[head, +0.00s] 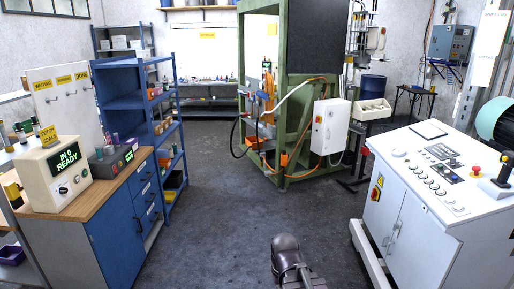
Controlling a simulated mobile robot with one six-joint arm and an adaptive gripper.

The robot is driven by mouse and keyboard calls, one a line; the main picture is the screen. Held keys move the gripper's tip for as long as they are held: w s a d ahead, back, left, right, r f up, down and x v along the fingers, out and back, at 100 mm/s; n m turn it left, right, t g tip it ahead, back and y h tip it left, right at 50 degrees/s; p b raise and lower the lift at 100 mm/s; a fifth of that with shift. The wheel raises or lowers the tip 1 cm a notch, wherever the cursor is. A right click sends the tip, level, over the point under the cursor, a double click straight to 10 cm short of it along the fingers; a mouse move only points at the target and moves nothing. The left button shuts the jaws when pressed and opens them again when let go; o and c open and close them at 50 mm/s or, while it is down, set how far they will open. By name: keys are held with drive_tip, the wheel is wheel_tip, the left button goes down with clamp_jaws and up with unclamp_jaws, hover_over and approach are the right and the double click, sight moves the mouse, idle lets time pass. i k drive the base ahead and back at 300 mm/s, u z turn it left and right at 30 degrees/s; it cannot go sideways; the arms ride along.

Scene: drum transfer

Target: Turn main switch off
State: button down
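A red-and-yellow rotary-looking switch (376,192) is on the left end face of the white control console (405,235) at the right. A small yellow warning mark sits by it. Its handle position is too small to read. A white electrical box (331,127) on the green machine frame also carries a small coloured fitting on its front, too small to identify. I cannot tell from a label which one is the main switch. A dark part of my own arm shows at the bottom centre. My gripper's fingers do not show, and nothing touches the console or the box.
Open grey floor (225,225) lies between the wooden-topped blue workbench (90,195) at left and the console. The green machine frame (281,95) stands centre back. The console top bears buttons, a red emergency stop (475,170) and a joystick. Blue shelves (128,103) stand behind the bench.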

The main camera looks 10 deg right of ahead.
sight(374, 193)
drive_tip(key=z, duration=0.2)
drive_tip(key=i, duration=0.8)
drive_tip(key=z, duration=0.65)
drive_tip(key=i, duration=1.2)
drive_tip(key=z, duration=0.5)
drive_tip(key=k, duration=0.65)
drive_tip(key=u, duration=0.45)
drive_tip(key=i, duration=1.15)
drive_tip(key=u, duration=0.1)
